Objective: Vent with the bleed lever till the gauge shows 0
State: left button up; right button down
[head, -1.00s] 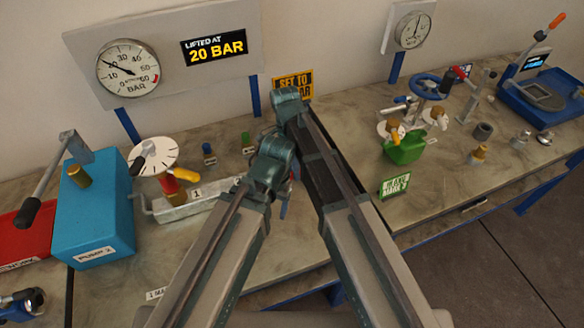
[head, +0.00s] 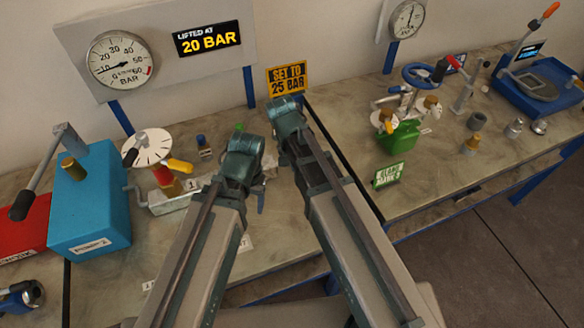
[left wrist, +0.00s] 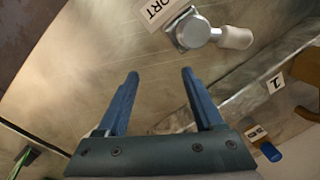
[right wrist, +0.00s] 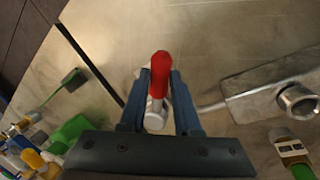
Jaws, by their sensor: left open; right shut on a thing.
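The bleed lever (right wrist: 160,65) has a red grip and pale metal below it; it shows in the right wrist view. My right gripper (right wrist: 160,88) is shut around it. In the head view that gripper is hidden behind my arms. The gauge (head: 120,60) on the grey panel at upper left has its needle a little below 10 bar. My left gripper (left wrist: 160,78) is open and empty above the bench; part of it shows in the head view (head: 262,203). A metal fitting with a pale knob (left wrist: 200,33) lies beyond its fingers.
A blue pump (head: 92,205) and a white dial (head: 150,147) with a yellow handle stand at left. A green jug (head: 398,137) stands on the right bench. A metal block (right wrist: 268,88) is right of the lever.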

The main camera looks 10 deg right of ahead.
jog(key=shift+s+d+n+t, duration=0.15)
jog(key=shift+d+n+t, duration=0.2)
jog(key=shift+d+n, duration=0.7)
jog(key=shift+s+d+n+t, duration=0.1)
jog(key=shift+d+n+t, duration=0.35)
jog(key=shift+n, duration=1.1)
jog(key=shift+s+d+n+t, duration=0.2)
jog(key=shift+d+n, duration=0.7)
jog(key=shift+n, duration=0.4)
jog(key=c, duration=0.6)
grip_release()
jog(key=shift+w+d, duration=0.1)
jog(key=shift+r, duration=0.1)
pick_arm(q)
notch_tip(320, 180, up, 13)
jog(key=p, duration=1.3)
jog(key=shift+r, duration=0.15)
pick_arm(e)
jog(key=v, duration=1.3)
jog(key=shift+r, duration=0.3)
